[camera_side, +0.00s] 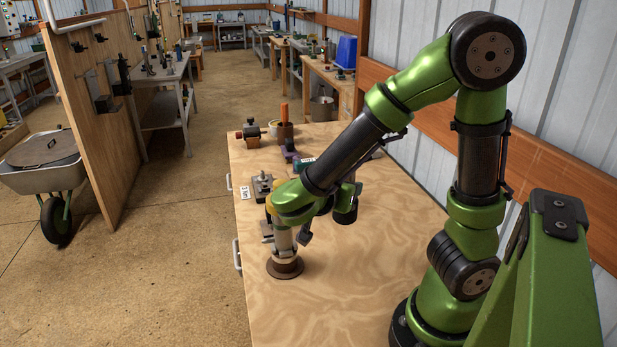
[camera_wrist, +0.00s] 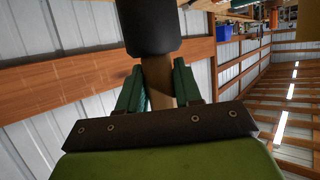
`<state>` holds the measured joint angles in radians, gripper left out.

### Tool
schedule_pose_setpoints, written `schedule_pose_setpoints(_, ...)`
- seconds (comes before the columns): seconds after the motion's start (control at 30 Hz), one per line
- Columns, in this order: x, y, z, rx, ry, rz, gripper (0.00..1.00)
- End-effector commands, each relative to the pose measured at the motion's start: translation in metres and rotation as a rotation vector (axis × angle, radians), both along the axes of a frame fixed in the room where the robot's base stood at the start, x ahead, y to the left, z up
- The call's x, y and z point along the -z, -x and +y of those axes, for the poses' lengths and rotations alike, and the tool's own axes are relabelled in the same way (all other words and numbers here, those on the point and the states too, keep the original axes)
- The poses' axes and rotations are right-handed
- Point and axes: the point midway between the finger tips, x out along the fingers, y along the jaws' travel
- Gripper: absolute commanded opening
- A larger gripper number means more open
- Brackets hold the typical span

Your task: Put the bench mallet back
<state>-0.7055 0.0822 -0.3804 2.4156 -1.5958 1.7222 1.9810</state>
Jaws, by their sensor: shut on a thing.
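In the wrist view my gripper (camera_wrist: 157,88) has its two green fingers closed on the tan wooden handle of the bench mallet (camera_wrist: 159,72). A wide dark cylindrical part (camera_wrist: 149,28), apparently its head, joins the handle beyond the fingers and runs out of the top of the frame. The rest of the handle is hidden by the gripper's dark bar. In the side view my arm bends down over the front left of the bench, and I cannot clearly pick out the fingers or the mallet there.
A round brown base (camera_side: 285,268) stands on the plywood bench (camera_side: 345,275) below my wrist. A small clamp-like fixture (camera_side: 262,186), a tag (camera_side: 244,192) and a brown cup (camera_side: 285,132) lie farther back. A wall (camera_side: 560,100) borders the right.

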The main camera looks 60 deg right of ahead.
Motion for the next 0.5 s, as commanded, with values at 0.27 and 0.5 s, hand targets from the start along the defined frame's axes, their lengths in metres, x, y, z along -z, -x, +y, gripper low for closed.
schedule_pose_setpoints(0.27, 0.048, 0.0, -0.001, 0.003, 0.003, -0.002, 0.0)
schedule_pose_setpoints(0.5, 0.082, 0.0, -0.001, 0.003, 0.002, 0.0, 0.0)
